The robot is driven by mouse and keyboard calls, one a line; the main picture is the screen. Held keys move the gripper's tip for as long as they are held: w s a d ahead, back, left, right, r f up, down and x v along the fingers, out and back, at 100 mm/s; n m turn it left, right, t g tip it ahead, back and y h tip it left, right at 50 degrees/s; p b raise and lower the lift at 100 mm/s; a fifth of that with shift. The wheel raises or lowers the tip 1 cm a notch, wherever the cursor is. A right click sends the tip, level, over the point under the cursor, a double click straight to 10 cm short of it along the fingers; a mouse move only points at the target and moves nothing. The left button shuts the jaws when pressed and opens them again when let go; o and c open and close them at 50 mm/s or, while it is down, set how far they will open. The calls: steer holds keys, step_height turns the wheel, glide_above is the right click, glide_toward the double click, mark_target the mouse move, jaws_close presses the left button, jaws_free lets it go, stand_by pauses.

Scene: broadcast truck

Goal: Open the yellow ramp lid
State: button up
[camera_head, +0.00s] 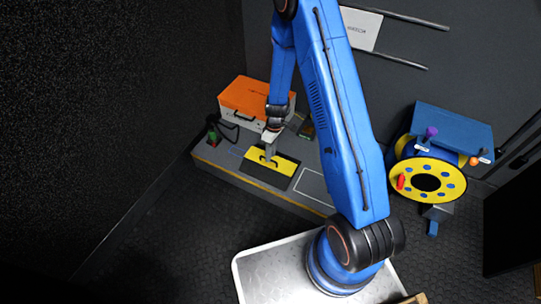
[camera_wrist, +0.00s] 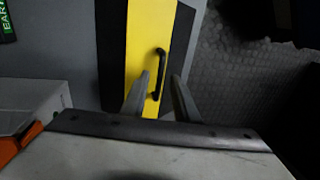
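The yellow ramp lid (camera_head: 285,166) lies flat in a dark panel on the low grey bench, and looks shut. In the wrist view the lid (camera_wrist: 142,35) is a yellow strip with a black bar handle (camera_wrist: 160,52) on it. My gripper (camera_head: 268,157) is over the lid and points down at it. In the wrist view my gripper (camera_wrist: 160,76) is open, with one finger on each side of the handle's near part. I cannot tell whether either finger touches the handle. In the head view my fingers hide part of the lid.
An orange-topped case (camera_head: 245,97) stands behind my gripper on the bench (camera_head: 222,158). A green item with a black cable (camera_head: 213,137) is at the bench's left end. The dark floor in front is clear.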

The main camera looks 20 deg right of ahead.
steer(key=shift+f, duration=0.4)
jaws_close()
stand_by(1.3)
